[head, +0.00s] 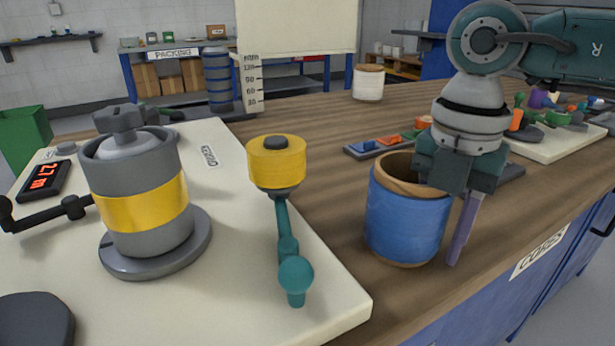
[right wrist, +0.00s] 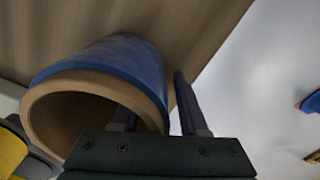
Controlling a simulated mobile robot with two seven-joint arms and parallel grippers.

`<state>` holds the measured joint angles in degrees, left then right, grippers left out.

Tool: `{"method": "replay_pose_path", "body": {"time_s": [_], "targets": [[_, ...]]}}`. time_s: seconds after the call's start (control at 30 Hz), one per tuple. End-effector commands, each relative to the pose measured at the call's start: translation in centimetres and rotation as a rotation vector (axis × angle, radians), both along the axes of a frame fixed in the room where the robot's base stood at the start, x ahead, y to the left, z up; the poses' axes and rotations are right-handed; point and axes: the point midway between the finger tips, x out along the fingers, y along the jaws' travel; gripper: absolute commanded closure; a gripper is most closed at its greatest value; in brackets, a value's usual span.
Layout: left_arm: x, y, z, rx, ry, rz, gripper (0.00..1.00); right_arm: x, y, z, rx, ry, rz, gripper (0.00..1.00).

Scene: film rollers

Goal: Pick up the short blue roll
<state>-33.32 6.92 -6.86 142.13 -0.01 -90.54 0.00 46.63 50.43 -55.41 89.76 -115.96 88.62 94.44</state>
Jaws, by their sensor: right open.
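The short blue roll (head: 408,222) stands upright on the wooden table, right of centre in the head view, with a tan core open at the top. In the right wrist view the roll (right wrist: 120,62) fills the upper left, its hollow end facing the camera. My right gripper (head: 455,205) points down over the roll's right rim, open. In the right wrist view its fingers straddle the roll's wall (right wrist: 155,95): one is at the hollow, the other outside on the right, with a gap to the wall. The inner fingertip is hidden in the head view. My left gripper is not in view.
A cream board (head: 235,262) on the left holds a grey machine with a yellow band (head: 143,208) and a teal lever with a yellow drum (head: 277,162). A white roll (head: 368,83) stands farther back. A small tray (head: 385,143) lies behind the blue roll. The table's edge runs close on the right.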

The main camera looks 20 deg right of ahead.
Motion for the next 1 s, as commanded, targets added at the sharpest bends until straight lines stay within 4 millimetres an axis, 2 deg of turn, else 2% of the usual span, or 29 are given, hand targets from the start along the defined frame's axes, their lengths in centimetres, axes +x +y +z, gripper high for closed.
{"method": "replay_pose_path", "body": {"time_s": [0.13, 0.5, 1.0], "targets": [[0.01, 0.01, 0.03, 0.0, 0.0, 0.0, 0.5, 0.0, 0.01, 0.04, 0.0, 0.0, 0.0, 0.59], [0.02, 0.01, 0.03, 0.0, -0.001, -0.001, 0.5, 0.02, 0.03, 0.08, 0.0, -0.001, 0.0, 1.0], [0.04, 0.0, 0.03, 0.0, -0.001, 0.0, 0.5, 0.02, 0.03, 0.09, 0.0, -0.001, 0.0, 1.0]]}}
